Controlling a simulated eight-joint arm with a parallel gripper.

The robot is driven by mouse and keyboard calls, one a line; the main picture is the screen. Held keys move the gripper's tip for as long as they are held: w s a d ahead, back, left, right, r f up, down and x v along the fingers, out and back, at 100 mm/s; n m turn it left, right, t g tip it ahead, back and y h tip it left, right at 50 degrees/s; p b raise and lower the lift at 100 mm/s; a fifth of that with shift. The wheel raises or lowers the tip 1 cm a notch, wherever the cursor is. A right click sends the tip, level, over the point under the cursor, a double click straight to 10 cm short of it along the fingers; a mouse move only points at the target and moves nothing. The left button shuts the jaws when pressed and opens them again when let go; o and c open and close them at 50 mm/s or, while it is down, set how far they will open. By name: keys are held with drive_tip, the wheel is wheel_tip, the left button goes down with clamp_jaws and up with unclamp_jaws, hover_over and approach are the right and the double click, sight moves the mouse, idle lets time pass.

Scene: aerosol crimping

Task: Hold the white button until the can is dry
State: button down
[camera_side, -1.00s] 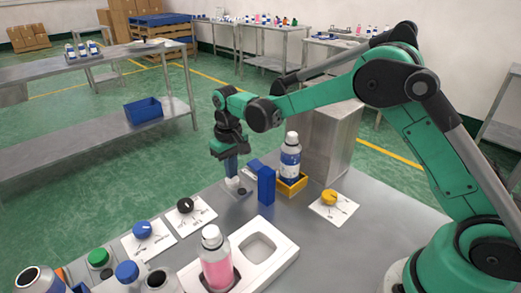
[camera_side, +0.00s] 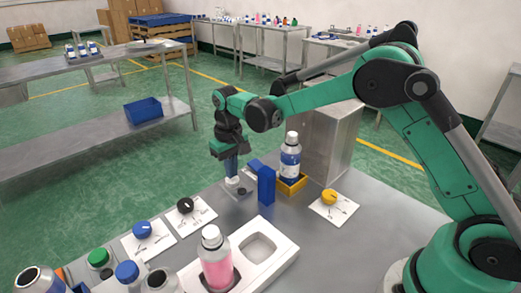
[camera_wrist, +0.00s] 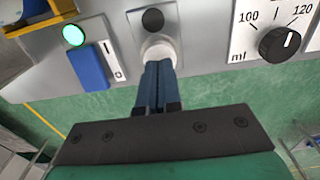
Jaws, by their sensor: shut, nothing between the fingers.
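My gripper (camera_side: 231,174) is shut and empty, pointing down at the white button (camera_side: 232,183). In the wrist view the closed blue-grey fingertips (camera_wrist: 159,66) meet the near side of the white button (camera_wrist: 161,50) and hide part of it. They appear to touch it; how far it is pressed I cannot tell. A can with a white top and a blue label (camera_side: 290,160) stands upright in a yellow holder (camera_side: 294,187), right of my gripper. Whether its surface is wet or dry I cannot tell.
A blue block (camera_side: 266,186) stands between button and can. A green lamp (camera_wrist: 74,35) glows by it. A black dial (camera_wrist: 280,44) lies to the right in the wrist view. A pink-filled can (camera_side: 215,262) stands in a white tray (camera_side: 283,262). A yellow knob (camera_side: 329,196) is at right.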

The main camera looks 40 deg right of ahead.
drive_tip(key=shift+f, duration=0.75)
idle(0.3)
idle(3.6)
wheel_tip(320, 180, up, 11)
idle(1.1)
drive_tip(key=s+d+t, duration=0.3)
drive_tip(key=s+t, duration=0.4)
drive_tip(key=s, duration=0.9)
drive_tip(key=shift+s+r, duration=0.4)
drive_tip(key=shift+r, duration=0.05)
